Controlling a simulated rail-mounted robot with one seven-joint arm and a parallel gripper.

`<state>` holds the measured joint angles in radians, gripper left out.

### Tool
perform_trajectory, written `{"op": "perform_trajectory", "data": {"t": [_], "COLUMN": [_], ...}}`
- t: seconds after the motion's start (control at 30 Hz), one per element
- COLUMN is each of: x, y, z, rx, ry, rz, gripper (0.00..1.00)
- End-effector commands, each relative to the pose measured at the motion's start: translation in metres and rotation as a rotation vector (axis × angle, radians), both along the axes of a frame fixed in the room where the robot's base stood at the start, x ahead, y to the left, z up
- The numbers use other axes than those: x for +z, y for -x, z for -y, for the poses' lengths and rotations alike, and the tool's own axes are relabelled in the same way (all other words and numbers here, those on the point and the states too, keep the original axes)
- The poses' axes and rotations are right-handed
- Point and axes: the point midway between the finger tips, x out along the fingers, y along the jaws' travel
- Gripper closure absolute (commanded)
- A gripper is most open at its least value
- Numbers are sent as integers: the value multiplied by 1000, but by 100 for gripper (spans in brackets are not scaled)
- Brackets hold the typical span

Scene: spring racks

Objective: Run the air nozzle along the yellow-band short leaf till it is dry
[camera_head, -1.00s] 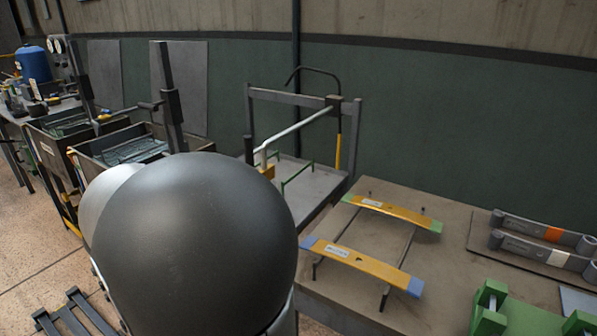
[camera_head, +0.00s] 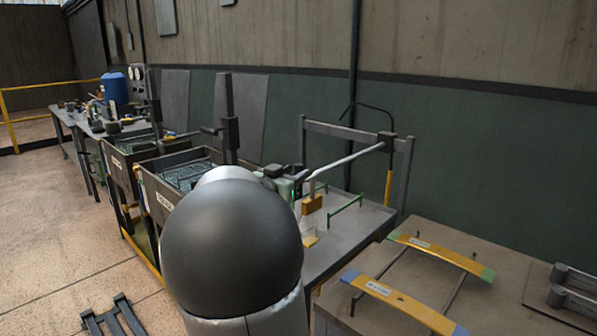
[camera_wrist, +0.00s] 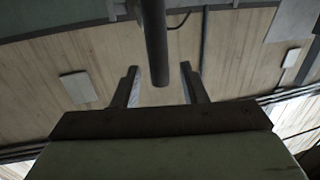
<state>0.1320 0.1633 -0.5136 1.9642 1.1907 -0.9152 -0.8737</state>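My gripper (camera_wrist: 159,68) is open in the wrist view, its two dark fingers apart. A dark round rod (camera_wrist: 155,35) hangs down between or beyond them; I cannot tell which, and see no grip on it. In the head view my pale green gripper body (camera_head: 287,184) is beside the drip table, partly behind my dark arm link. A pale boom (camera_head: 345,160) ends there above an orange-yellow block (camera_head: 312,204). I cannot make out the nozzle or a yellow-band short leaf for certain.
Green rests (camera_head: 345,206) stand on the grey drip table (camera_head: 345,240). Two long golden leaves, green-tipped (camera_head: 440,252) and blue-tipped (camera_head: 400,303), lie on the near right bench. Tanks with dark baskets (camera_head: 185,176) stand left. The floor at left is mostly clear.

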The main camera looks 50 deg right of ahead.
Motion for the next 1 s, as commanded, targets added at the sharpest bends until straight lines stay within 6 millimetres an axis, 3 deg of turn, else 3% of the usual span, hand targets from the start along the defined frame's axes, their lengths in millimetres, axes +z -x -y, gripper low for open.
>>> {"op": "perform_trajectory", "data": {"t": [0.2,0.53,0.7,0.87,1.0], "x": [0,0,0,0,3], "y": [-2,-3,-3,-4,-20], "z": [23,26,26,25,20], "rx": [-2,0,0,1,17], "ry": [0,0,0,0,-1], "rz": [0,1,1,0,0], "gripper": [61,61,100,100,100]}}
